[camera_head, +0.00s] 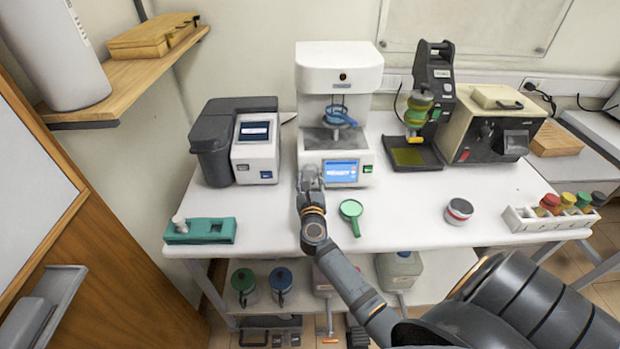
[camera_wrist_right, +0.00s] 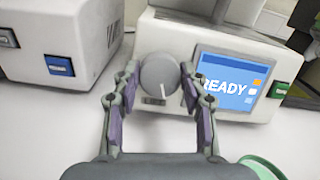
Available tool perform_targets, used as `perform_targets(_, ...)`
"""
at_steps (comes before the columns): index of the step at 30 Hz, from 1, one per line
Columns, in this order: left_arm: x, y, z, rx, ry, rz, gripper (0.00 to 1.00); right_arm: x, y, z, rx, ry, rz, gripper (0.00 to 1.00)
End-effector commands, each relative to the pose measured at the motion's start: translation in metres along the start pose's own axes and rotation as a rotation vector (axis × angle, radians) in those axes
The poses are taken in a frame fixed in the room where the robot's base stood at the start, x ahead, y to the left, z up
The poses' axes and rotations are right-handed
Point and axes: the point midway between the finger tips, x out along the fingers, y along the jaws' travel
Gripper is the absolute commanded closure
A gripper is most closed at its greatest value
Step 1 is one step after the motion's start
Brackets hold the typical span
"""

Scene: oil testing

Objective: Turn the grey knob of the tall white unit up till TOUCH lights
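The tall white unit (camera_head: 339,68) stands at the back middle of the table. Its blue screen (camera_wrist_right: 226,82) reads READY in the right wrist view. The grey knob (camera_wrist_right: 160,73) is on the unit's front, left of the screen, with a white pointer line aimed down and slightly right. My right gripper (camera_head: 309,176) is at the knob in the head view. In the wrist view its fingers (camera_wrist_right: 159,80) stand on both sides of the knob, close to its edges; I cannot tell whether they press on it. My left gripper does not show.
A green magnifier (camera_head: 351,210) lies right of my right gripper. A grey and white device (camera_head: 255,150) stands left of the unit. A teal holder (camera_head: 200,232) sits at the table's front left.

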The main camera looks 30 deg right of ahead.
Motion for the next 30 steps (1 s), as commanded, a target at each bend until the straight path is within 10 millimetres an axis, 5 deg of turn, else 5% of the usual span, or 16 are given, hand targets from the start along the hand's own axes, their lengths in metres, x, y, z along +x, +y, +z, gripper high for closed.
perform_targets(6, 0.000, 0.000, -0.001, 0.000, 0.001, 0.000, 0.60, 0.000, 0.000, 0.000, 0.000, 0.000, -0.001, 0.89)
perform_targets(13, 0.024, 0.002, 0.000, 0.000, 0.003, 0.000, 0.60, 0.000, 0.002, -0.005, 0.218, 0.008, -0.058, 0.88)
perform_targets(23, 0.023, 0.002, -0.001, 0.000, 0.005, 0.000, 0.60, 0.000, 0.000, 0.000, 0.271, 0.013, -0.072, 0.89)
perform_targets(24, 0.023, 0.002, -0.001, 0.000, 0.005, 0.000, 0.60, 0.000, 0.001, 0.000, 0.271, 0.013, -0.072, 0.52)
perform_targets(28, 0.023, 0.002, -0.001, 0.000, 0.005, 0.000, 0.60, 0.000, 0.001, 0.000, 0.270, 0.013, -0.071, 0.34)
perform_targets(30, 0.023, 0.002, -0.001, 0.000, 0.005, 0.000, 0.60, 0.000, 0.001, 0.000, 0.270, 0.012, -0.071, 0.34)
